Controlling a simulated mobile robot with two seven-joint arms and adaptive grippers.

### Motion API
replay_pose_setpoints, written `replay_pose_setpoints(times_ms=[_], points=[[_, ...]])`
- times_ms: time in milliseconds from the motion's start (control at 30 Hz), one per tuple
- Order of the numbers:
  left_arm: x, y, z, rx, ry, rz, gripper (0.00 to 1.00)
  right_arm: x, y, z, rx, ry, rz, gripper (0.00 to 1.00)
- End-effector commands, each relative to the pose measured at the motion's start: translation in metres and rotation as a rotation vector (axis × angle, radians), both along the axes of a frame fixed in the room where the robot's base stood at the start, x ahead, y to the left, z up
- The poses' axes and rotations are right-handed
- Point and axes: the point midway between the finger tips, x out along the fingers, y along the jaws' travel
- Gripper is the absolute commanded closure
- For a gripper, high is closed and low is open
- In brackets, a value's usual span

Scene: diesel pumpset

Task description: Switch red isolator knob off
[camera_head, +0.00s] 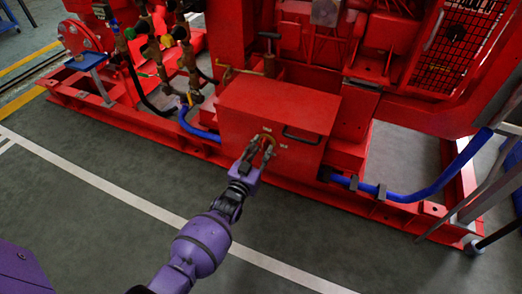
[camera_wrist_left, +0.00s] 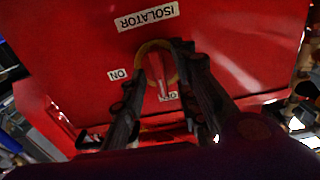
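The isolator knob (camera_wrist_left: 158,70) is a red handle inside a yellow-brass ring on the front of a red box (camera_head: 285,105). In the wrist view its long axis runs roughly up and down, its lower end near a partly hidden label. An ISOLATOR label (camera_wrist_left: 147,16) and an ON label (camera_wrist_left: 119,74) are on the panel. My left gripper (camera_head: 262,146) is at the box front in the head view. In the wrist view its dark fingers (camera_wrist_left: 161,66) are spread, one on each side of the knob; contact is unclear. My right gripper is not in view.
A black handle (camera_head: 301,135) is on the box front, right of the knob. Blue hoses (camera_head: 420,190) run along the red base frame (camera_head: 385,212). Brass valves and pipes (camera_head: 168,42) stand at upper left. The grey floor in front is open.

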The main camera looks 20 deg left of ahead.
Motion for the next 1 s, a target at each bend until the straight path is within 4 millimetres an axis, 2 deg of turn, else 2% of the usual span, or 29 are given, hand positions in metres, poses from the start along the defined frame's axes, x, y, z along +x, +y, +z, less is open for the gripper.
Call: replay_pose_setpoints(times_ms=[133, 267, 700, 833, 1000], points=[[-0.002, 0.000, -0.001, 0.000, 0.001, 0.000, 0.72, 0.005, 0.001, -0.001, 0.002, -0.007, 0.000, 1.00], [-0.016, 0.001, -0.002, 0.000, 0.003, 0.000, 0.72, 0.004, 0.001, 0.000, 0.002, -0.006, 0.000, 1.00], [-0.102, 0.004, -0.001, 0.000, 0.002, 0.000, 0.72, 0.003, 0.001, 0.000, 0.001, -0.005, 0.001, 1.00], [-0.115, 0.004, -0.001, 0.000, 0.001, 0.000, 0.72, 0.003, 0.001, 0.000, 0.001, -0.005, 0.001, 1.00], [-0.120, 0.004, 0.000, 0.000, -0.001, 0.000, 0.72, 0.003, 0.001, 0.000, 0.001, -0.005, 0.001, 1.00]])
